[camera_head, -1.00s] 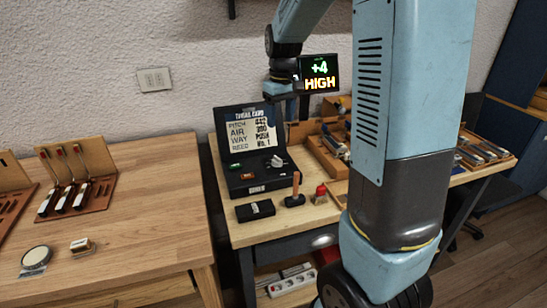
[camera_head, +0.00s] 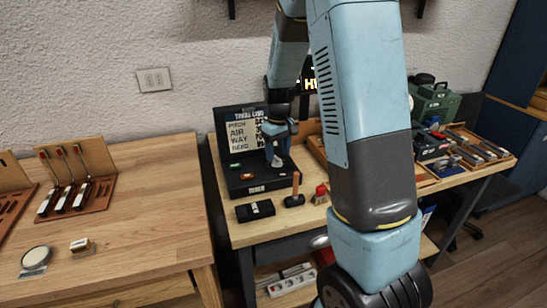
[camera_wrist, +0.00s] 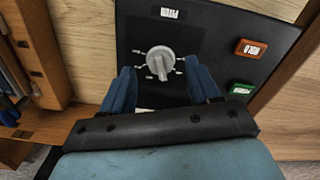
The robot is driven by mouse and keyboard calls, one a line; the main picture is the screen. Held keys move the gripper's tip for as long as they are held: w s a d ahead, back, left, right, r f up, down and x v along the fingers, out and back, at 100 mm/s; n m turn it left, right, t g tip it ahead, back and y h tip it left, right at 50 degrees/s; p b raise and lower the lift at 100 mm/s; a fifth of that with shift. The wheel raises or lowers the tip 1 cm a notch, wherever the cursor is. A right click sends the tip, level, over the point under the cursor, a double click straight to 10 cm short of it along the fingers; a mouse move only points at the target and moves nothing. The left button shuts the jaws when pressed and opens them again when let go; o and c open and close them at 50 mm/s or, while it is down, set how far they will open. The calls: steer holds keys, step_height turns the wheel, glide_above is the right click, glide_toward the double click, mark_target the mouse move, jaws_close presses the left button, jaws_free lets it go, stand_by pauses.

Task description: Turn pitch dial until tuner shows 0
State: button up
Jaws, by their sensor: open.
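The grey pitch dial (camera_wrist: 161,59) with a raised grip bar sits on the black panel (camera_wrist: 213,40), below the upside-down pitch label in the wrist view. My gripper (camera_wrist: 163,84) is open, with its blue fingers left and right of the dial's near side; I cannot tell whether they touch it. In the head view my gripper (camera_head: 275,155) is low over the open black case (camera_head: 240,183), hiding the dial.
An orange button (camera_wrist: 251,49) and a green button (camera_wrist: 241,89) sit right of the dial. The case lid with its tuning card (camera_head: 243,132) stands behind my gripper.

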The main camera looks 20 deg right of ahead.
mark_target(277, 161)
steer(key=shift+f, duration=1.2)
